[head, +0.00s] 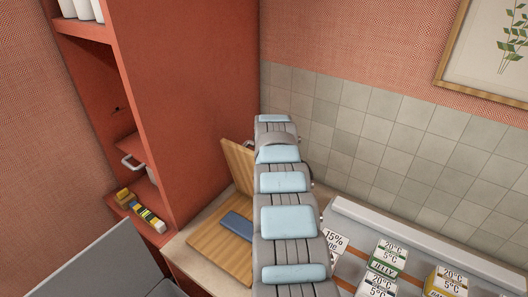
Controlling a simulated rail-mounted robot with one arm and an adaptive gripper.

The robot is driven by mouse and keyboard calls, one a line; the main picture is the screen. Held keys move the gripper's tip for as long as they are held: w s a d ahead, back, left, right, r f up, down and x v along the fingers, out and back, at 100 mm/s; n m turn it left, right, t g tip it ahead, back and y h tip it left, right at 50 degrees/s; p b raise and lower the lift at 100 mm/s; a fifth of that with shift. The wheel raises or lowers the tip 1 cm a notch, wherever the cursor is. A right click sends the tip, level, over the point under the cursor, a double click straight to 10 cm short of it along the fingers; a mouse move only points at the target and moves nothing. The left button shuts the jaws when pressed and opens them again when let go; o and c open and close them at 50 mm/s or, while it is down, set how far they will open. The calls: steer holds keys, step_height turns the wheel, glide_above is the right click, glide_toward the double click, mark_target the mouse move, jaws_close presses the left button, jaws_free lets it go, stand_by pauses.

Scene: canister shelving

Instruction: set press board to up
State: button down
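A wooden board (238,166) stands steeply tilted, close to upright, at the back of a flat wooden base (206,241) on the counter. I take it to be the press board. A blue block or pad (237,224) lies on the base. My arm runs up the middle of the picture and covers the right part of the board and base. My gripper and its fingers are hidden behind the arm. I cannot tell whether they touch the board.
A red cabinet (190,90) rises left of the board. Labelled boxes (388,258) stand right of my arm. A tiled wall (400,130) closes the back. A grey panel (105,265) is front left.

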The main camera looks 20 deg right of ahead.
steer(key=shift+d+f, duration=0.1)
steer(key=shift+f, duration=0.2)
stand_by(0.4)
steer(key=c, duration=0.9)
jaws_free()
steer(key=shift+w, duration=0.1)
steer(key=shift+f, duration=0.15)
steer(key=shift+r, duration=0.25)
steer(key=shift+r, duration=0.1)
